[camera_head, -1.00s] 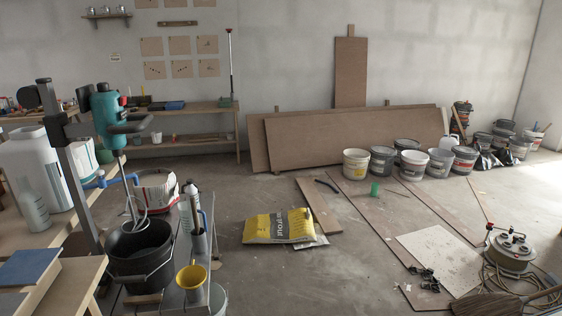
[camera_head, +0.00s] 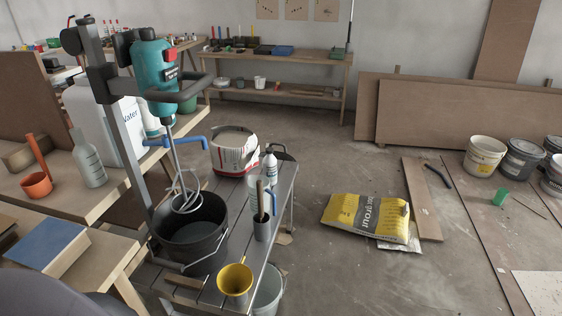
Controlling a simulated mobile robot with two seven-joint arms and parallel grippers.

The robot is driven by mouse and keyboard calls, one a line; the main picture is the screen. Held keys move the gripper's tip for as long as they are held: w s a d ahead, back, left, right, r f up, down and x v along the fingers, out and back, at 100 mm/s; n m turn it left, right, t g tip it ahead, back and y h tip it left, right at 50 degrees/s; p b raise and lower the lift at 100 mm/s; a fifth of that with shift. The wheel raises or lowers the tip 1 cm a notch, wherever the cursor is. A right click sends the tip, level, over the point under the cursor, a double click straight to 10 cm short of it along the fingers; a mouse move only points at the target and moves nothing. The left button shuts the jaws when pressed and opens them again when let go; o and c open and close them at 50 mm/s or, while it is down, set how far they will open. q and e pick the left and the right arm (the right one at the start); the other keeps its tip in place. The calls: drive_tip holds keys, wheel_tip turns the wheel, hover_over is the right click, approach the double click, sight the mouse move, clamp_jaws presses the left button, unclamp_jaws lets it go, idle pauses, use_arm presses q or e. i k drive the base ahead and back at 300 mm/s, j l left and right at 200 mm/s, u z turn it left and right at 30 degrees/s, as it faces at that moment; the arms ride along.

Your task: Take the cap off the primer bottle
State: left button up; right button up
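No label reading primer can be made out, so I cannot tell which bottle is the primer bottle. A grey, translucent bottle with a narrow neck (camera_head: 88,162) stands upright on the wooden bench at the left. A white bottle with a dark top (camera_head: 269,168) stands upright on the slatted grey cart, partly hidden by a holder with tools in front. Another white bottle (camera_head: 152,120) stands beside the large water container, partly hidden behind the mixer stand. Neither of my grippers is in view.
A teal mixer (camera_head: 154,75) on a stand hangs over a black bucket (camera_head: 190,240).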

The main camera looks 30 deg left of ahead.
sight(269, 163)
drive_tip(key=i+l+u, duration=0.1)
drive_tip(key=i+u, duration=0.2)
drive_tip(key=i, duration=0.2)
drive_tip(key=i+l+u, duration=0.3)
drive_tip(key=i, duration=0.2)
drive_tip(key=i+l+u, duration=0.15)
drive_tip(key=i+u, duration=0.25)
drive_tip(key=i+l+u, duration=0.2)
drive_tip(key=u, duration=0.2)
drive_tip(key=i+l+u, duration=0.2)
drive_tip(key=l+u, duration=0.2)
drive_tip(key=i+l+u, duration=0.15)
drive_tip(key=l+u, duration=0.25)
drive_tip(key=i+l+u, duration=0.15)
drive_tip(key=l+u, duration=0.25)
